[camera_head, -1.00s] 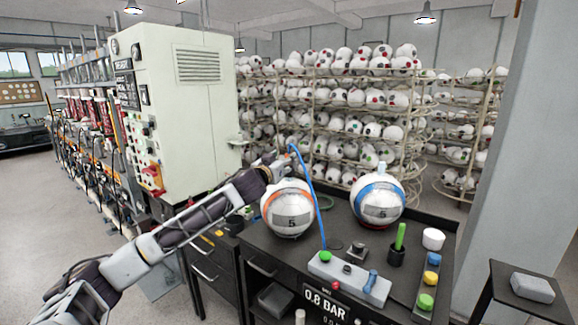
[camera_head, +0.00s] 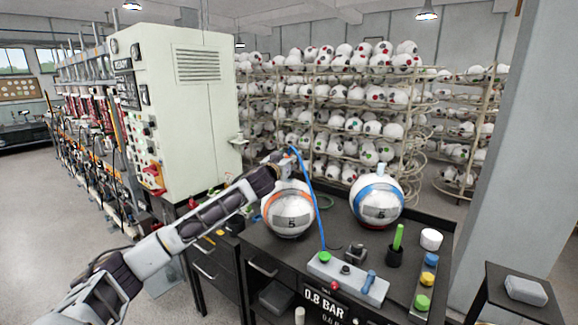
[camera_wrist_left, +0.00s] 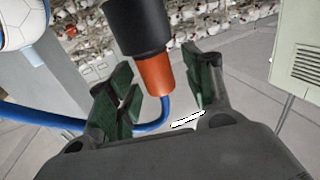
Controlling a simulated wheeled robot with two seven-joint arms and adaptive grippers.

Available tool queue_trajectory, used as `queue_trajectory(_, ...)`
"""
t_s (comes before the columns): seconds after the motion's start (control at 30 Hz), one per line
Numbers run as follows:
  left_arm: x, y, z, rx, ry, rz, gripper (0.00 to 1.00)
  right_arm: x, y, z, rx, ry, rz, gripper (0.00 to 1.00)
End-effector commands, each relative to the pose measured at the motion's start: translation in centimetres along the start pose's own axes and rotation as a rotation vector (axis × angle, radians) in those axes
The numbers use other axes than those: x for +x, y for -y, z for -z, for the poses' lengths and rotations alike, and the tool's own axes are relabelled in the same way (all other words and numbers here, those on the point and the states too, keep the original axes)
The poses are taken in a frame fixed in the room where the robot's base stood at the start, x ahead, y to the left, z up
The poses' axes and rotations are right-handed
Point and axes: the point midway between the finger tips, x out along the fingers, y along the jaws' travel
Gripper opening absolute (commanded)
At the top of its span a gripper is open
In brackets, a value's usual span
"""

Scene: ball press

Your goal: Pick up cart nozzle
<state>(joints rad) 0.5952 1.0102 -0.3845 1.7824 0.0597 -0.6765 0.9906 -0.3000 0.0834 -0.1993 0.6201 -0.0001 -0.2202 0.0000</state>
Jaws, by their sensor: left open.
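The cart nozzle (camera_wrist_left: 152,65), a black cylinder with an orange end, shows in the left wrist view between the green-padded fingers of my left gripper (camera_wrist_left: 158,92). The fingers are open, with visible gaps on both sides of the orange end. A blue hose (camera_wrist_left: 70,122) runs from that end off to the left. In the head view my left gripper (camera_head: 284,160) is above and behind the orange-striped ball, where the blue hose (camera_head: 308,185) arches up. The nozzle is too small to make out there. My right gripper is not in view.
The dark cart (camera_head: 335,225) carries an orange-striped ball (camera_head: 288,208), a blue-striped ball (camera_head: 376,200) and a grey control box (camera_head: 348,278). A tall pale cabinet (camera_head: 185,120) stands left of the cart. Racks of balls (camera_head: 350,98) fill the back.

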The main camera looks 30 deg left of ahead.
Motion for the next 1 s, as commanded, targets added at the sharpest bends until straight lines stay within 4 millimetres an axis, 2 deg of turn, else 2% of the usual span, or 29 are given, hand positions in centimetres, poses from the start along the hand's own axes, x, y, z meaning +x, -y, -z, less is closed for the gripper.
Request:
queue_trajectory(0.43, 0.03, 0.00, -0.06, 0.000, 0.000, 0.000, 0.51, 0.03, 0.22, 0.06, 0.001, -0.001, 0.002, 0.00)
queue_trajectory(0.83, 0.03, 0.01, -0.06, 0.000, 0.000, 0.000, 0.01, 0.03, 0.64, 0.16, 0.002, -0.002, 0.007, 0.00)
queue_trajectory(1.0, 0.03, 0.01, -0.01, 0.000, 0.000, 0.000, 0.00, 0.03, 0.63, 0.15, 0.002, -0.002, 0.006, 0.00)
